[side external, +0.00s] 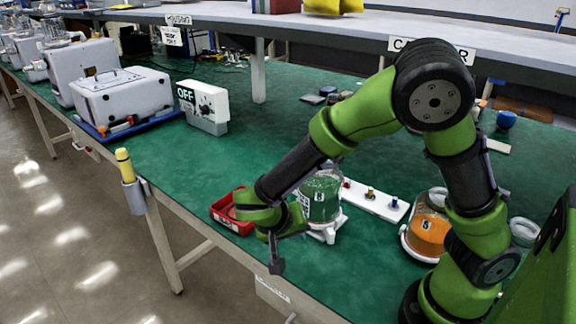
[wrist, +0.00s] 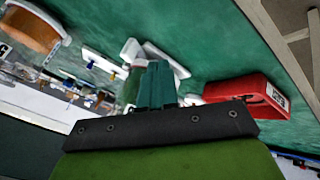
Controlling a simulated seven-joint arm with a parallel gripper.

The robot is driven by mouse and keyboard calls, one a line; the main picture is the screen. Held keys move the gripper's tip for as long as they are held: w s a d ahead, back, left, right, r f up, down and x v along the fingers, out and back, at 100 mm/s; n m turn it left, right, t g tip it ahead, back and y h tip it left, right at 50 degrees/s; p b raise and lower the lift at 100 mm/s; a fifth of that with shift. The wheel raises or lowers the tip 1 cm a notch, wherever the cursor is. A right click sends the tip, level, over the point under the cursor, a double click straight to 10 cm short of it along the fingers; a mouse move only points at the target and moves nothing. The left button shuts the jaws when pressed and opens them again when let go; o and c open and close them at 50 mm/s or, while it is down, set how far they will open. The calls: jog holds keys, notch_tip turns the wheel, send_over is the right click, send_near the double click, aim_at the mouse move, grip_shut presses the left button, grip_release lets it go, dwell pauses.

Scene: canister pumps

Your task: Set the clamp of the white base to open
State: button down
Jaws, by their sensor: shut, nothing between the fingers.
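A clear canister with green contents (side external: 321,196) stands upright on a white base (side external: 325,232) near the table's front edge. In the wrist view, parts of the white base (wrist: 168,60) show just beyond my fingers, and the canister is mostly hidden behind them. I cannot make out whether its clamp is open or shut. My gripper (side external: 277,264) points down in front of the base, left of it, by the table's front edge. Its fingers (wrist: 157,84) are together and empty. They look apart from the base.
A red tray (side external: 228,216) lies just left of the canister, partly behind my arm. A white strip with coloured knobs (side external: 374,199) lies behind. An orange-filled canister (side external: 427,236) stands to the right. A white box marked OFF (side external: 203,107) is farther left. The green table between is clear.

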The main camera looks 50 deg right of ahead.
aim_at(329, 235)
jog(key=x, duration=0.4)
jog(key=s+d, duration=0.2)
jog(key=shift+d+f, duration=0.1)
jog(key=shift+d, duration=0.25)
jog(key=shift+s+d, duration=0.2)
jog(key=shift+d, duration=0.15)
jog(key=shift+s+d, duration=0.65)
jog(key=shift+d, duration=0.05)
